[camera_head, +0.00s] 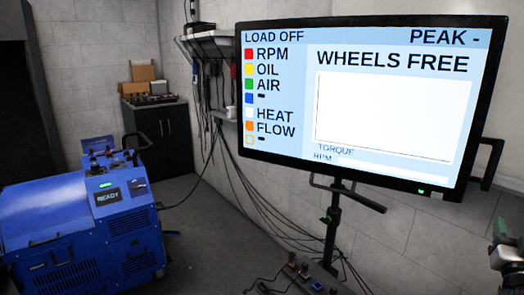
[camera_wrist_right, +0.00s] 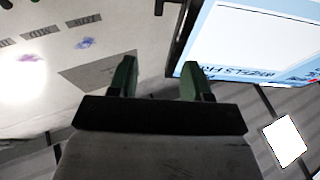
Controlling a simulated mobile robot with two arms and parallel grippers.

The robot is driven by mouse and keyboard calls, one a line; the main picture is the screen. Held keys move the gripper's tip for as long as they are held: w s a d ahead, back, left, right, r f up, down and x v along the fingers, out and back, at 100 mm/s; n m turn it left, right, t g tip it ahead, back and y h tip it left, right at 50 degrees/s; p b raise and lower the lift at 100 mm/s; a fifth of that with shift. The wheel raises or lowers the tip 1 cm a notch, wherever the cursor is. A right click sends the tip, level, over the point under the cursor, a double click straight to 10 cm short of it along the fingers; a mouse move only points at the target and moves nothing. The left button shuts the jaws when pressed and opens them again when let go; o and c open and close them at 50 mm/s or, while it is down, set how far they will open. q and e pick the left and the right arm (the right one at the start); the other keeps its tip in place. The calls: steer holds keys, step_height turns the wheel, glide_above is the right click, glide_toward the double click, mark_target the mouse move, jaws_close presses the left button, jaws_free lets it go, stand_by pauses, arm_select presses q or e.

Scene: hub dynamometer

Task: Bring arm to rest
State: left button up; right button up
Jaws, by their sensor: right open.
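My right gripper (camera_wrist_right: 158,63) shows in the right wrist view with its two green fingers apart and nothing between them. Part of my right arm, with a green finger tip, shows at the right edge of the head view, to the right of and below the monitor (camera_head: 395,110). The monitor also shows upside down in the wrist view (camera_wrist_right: 255,40), beyond the fingers. Its screen reads "LOAD OFF" and "WHEELS FREE". My left gripper is not in view.
A blue machine (camera_head: 70,225) with a "READY" display stands at left. A dark cabinet (camera_head: 160,138) with boxes on top is behind it. Cables hang from a wall shelf (camera_head: 210,45). A control box with knobs (camera_head: 305,278) sits below the monitor's black stand (camera_head: 332,230).

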steer(key=s+a+f+n+g+y, duration=0.1)
steer(key=s+a+f+g+y, duration=0.25)
steer(key=a+f, duration=0.6)
steer(key=s+a+f+n+g+y, duration=0.2)
steer(key=s+a+f+g, duration=0.4)
steer(key=f, duration=0.6)
steer(key=s+a+f+n+g+y, duration=0.2)
steer(key=s+a+f+g+y, duration=0.1)
steer(key=s+a, duration=0.6)
steer(key=s+a+f+n+g+y, duration=0.3)
steer(key=s+a+f+g, duration=0.1)
steer(key=s+a, duration=0.55)
step_height(320, 180, down, 23)
steer(key=d+p, duration=0.1)
steer(key=p, duration=0.1)
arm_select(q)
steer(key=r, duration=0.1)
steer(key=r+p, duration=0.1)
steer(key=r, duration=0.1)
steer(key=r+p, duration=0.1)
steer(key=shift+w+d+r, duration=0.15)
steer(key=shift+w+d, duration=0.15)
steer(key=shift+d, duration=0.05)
arm_select(e)
steer(key=s+d+f+g, duration=0.2)
steer(key=s+d+f, duration=0.1)
steer(key=s+f, duration=1.2)
steer(key=shift+s+h, duration=0.35)
steer(key=shift+s, duration=0.5)
